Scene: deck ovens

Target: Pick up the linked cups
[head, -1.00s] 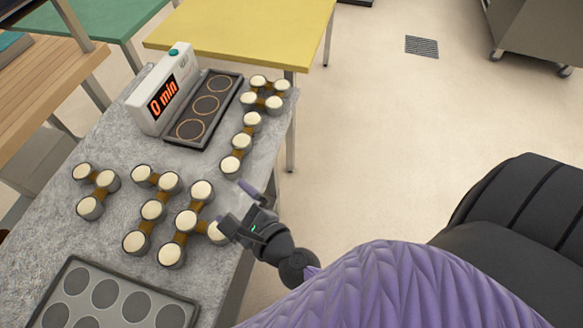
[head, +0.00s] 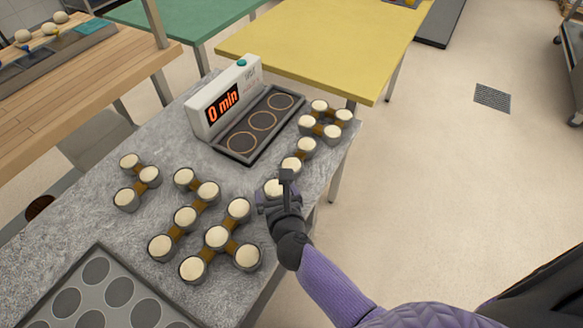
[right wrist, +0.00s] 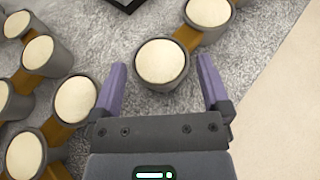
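Several groups of linked cups with cream tops, grey sides and brown links stand on the grey stone counter. A row of three linked cups (head: 306,147) lies right of the timer unit. My right gripper (head: 275,192) is at its nearest cup. In the right wrist view the open fingers (right wrist: 162,70) stand on either side of that near cup (right wrist: 162,62), with gaps showing on both sides. Other linked groups are a three-cup one (head: 149,176), a zigzag one (head: 185,217), a near one (head: 218,237) and a far one (head: 332,132). My left gripper is out of view.
A white timer unit (head: 208,118) reads "0 min" beside a black tray with three rings (head: 238,157). A grey tray with round wells (head: 92,258) lies at the near left. A yellow table (head: 320,45) stands behind the counter. Open floor is to the right.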

